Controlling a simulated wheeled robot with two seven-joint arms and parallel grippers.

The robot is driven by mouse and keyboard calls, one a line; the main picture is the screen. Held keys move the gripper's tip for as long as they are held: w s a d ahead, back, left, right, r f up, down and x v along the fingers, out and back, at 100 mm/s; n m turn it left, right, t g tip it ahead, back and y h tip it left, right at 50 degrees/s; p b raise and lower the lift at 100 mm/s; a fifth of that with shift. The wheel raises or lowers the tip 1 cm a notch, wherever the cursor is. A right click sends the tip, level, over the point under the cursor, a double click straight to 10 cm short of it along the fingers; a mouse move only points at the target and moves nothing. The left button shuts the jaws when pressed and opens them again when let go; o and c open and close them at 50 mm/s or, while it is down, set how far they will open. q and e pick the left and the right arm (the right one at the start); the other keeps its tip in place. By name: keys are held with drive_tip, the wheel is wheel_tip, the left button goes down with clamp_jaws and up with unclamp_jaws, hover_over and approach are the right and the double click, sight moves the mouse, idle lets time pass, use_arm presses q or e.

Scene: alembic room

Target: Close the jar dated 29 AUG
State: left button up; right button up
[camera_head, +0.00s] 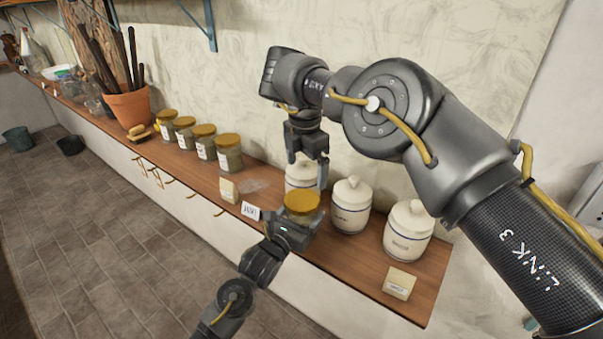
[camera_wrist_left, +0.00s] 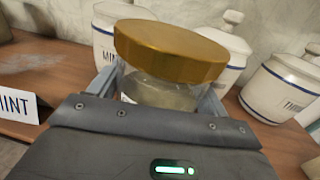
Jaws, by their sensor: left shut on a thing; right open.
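A glass jar (camera_wrist_left: 160,92) with a gold lid (camera_wrist_left: 170,48) stands between the fingers of my left gripper (camera_wrist_left: 158,95), which is shut on it. The lid sits on top of the jar, and I cannot tell whether it is fastened. In the head view the gold lid (camera_head: 302,201) shows above my left gripper (camera_head: 300,222) at the counter's front. No date on this jar is readable. My right gripper (camera_head: 308,165) is open and points down just above and behind the lid, apart from it. Several other gold-lidded jars (camera_head: 229,158) stand in a row to the left.
White lidded canisters (camera_head: 350,208) stand close behind and right of the held jar. A MINT card (camera_head: 250,211) and a small pale block (camera_head: 229,190) are to its left. Another labelled block (camera_head: 399,284) lies near the right end of the wooden counter (camera_head: 340,258). A terracotta pot (camera_head: 128,106) stands farther left.

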sight(302, 199)
drive_tip(key=n, duration=0.7)
drive_tip(key=s+n, duration=0.1)
drive_tip(key=n, duration=0.3)
drive_tip(key=shift+a+g, duration=0.3)
drive_tip(key=shift+a, duration=0.1)
drive_tip(key=shift+s+n, duration=0.1)
drive_tip(key=shift+n, duration=0.7)
drive_tip(key=shift+f, duration=4)
drive_tip(key=shift+c, duration=0.2)
